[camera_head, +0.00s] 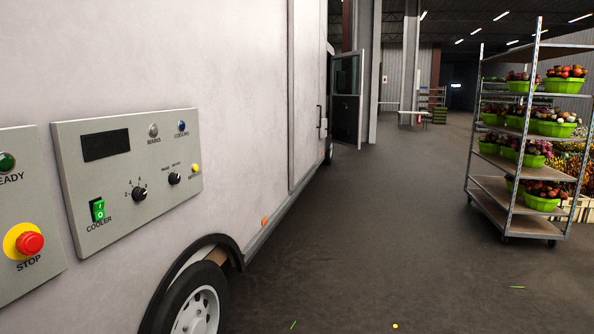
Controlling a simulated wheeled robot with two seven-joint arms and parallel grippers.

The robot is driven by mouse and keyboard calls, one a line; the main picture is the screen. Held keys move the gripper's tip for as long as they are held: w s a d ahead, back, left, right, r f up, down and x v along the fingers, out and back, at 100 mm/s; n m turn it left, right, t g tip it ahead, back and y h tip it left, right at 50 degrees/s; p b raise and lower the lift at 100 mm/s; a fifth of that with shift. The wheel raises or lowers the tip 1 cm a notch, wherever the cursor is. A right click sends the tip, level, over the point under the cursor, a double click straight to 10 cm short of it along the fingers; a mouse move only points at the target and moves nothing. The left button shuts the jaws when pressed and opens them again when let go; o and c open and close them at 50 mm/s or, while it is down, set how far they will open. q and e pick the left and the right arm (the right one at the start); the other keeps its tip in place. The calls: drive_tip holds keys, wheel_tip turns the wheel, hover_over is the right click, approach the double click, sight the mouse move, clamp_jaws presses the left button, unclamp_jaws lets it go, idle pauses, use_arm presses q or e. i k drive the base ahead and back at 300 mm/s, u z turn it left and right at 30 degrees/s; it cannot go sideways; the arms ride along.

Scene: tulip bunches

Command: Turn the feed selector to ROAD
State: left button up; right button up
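A grey control panel (70,215) is fixed to the side of a white van body (235,90) at the left. It carries two black rotary knobs. The larger knob (139,194) has several position marks around it. The smaller knob (175,178) has two small labels above it, too small to read surely. I cannot tell for certain which knob is the feed selector or where its pointer stands. Neither of my grippers is in view.
The panel also has a dark display (106,145), a green COOLER switch (98,210), a white MAINS lamp (153,130), a blue lamp (182,126) and a yellow button (195,168). A red STOP button (30,243) sits left. A flower trolley (502,210) stands right; the floor between is mostly clear.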

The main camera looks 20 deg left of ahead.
sight(174, 177)
drive_tip(key=z, duration=0.35)
drive_tip(key=i, duration=1.45)
drive_tip(key=u, duration=1)
drive_tip(key=i, duration=0.9)
drive_tip(key=u, duration=1.05)
